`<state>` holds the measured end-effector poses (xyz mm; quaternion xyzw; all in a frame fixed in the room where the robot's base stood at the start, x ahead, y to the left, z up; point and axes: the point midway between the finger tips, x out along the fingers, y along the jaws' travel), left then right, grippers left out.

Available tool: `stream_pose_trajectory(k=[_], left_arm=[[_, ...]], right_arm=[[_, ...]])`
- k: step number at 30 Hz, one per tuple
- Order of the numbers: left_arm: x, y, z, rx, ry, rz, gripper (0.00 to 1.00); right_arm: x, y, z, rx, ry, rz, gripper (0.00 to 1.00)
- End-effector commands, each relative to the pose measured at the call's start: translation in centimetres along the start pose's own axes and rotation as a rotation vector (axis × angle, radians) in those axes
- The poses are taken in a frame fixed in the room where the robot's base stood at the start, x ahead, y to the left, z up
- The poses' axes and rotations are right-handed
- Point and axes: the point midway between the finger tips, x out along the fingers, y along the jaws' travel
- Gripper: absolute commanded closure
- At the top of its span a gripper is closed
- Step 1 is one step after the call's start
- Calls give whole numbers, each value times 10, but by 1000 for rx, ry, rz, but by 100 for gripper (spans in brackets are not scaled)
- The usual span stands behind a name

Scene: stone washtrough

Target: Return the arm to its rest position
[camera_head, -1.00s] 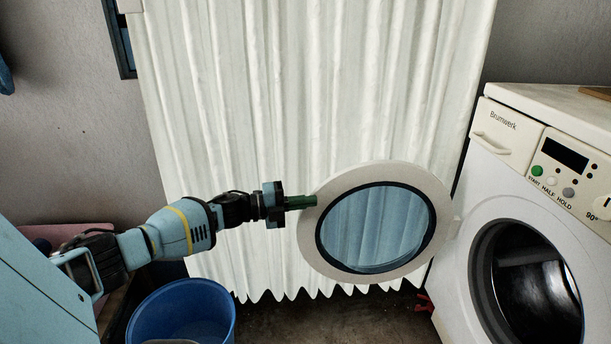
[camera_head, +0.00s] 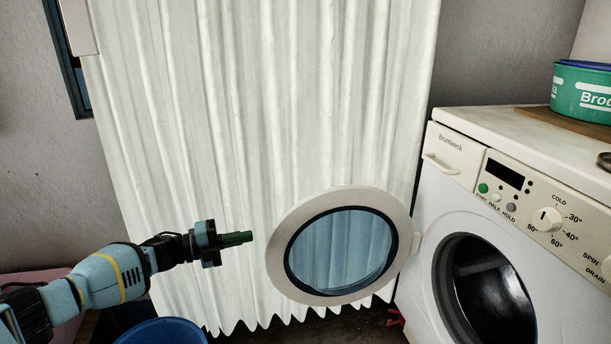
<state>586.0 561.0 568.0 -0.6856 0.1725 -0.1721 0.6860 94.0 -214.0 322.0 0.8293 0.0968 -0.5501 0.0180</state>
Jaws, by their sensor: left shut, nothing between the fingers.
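My left gripper (camera_head: 237,239) is at the lower left of the head view, pointing right. The door stands wide open on the left side of the white washing machine (camera_head: 420,225). My left arm comes in from the lower left edge. My right gripper is not in view.
A white curtain (camera_head: 230,110) hangs behind the arm and door. A blue bucket (camera_head: 165,332) is below my arm, partly cut off. A green tub (camera_head: 582,95) stands on a wooden board (camera_head: 560,124) on the washer top. The dark drum opening (camera_head: 485,290) is at right.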

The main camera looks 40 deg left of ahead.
Motion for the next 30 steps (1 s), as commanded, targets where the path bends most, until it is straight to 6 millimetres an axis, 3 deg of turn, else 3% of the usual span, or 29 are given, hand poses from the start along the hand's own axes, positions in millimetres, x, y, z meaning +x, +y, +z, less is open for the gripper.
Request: stream_pose_trajectory(k=[7,11,14,20,30], left_arm=[[0,0,-2,-6,0,1,100],[-2,2,-17,-59,-13,9,100],[-6,5,-42,-145,-39,27,100],[-25,19,-110,-375,-125,85,100],[-78,33,-237,-771,-316,213,100]], right_arm=[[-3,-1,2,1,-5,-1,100],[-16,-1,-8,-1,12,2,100],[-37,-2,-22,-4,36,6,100],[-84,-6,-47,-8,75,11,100],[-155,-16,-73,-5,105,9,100]])
